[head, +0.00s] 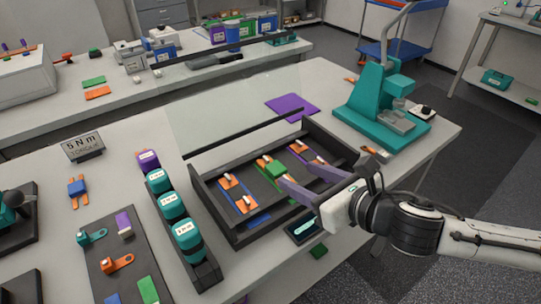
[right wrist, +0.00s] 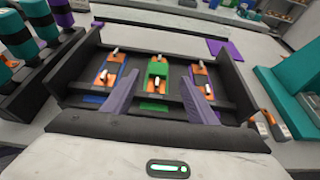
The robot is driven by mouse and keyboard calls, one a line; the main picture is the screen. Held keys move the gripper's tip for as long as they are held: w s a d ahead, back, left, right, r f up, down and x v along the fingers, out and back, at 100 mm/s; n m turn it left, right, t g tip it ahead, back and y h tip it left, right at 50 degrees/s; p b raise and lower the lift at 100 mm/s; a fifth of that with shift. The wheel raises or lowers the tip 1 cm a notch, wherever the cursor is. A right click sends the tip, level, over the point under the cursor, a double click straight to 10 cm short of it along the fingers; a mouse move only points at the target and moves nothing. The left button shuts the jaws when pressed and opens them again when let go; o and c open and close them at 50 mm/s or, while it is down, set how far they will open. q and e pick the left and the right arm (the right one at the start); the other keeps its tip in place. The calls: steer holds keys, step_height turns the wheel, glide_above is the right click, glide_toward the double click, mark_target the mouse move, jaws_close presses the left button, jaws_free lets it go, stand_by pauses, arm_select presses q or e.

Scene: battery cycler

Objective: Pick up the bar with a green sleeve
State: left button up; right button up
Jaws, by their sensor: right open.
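The bar with the green sleeve (head: 277,168) lies in the middle of a dark tray (head: 222,222), its orange ends and pale posts showing. It is also in the middle of the right wrist view (right wrist: 157,71). My right gripper (head: 297,175) is open, with its two purple fingers over the tray's near side. In the right wrist view the fingers (right wrist: 161,80) stand left and right of the green-sleeved bar, apart from it. Whether the fingertips are level with the bar or above it, I cannot tell. My left gripper is not in view.
A blue-sleeved bar (right wrist: 111,75) lies left of the green one and a purple-sleeved bar (right wrist: 197,73) right of it. The tray's walls surround them. Teal-topped containers (head: 171,205) stand left of the tray; a teal press (head: 372,100) stands at the right.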

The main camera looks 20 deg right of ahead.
mark_target(276, 167)
steer(key=x, duration=0.2)
steer(key=shift+w+a+f, duration=0.15)
steer(key=shift+w+a, duration=0.15)
steer(key=shift+a, duration=0.05)
steer(key=shift+w+f, duration=0.1)
steer(key=shift+w, duration=0.1)
steer(key=x, duration=0.4)
steer(key=shift+w+f+p, duration=0.15)
steer(key=shift+f+p, duration=0.1)
steer(key=shift+p, duration=0.1)
steer(key=shift+w+a+f, duration=0.1)
steer(key=shift+w, duration=0.15)
steer(key=c, duration=1.2)
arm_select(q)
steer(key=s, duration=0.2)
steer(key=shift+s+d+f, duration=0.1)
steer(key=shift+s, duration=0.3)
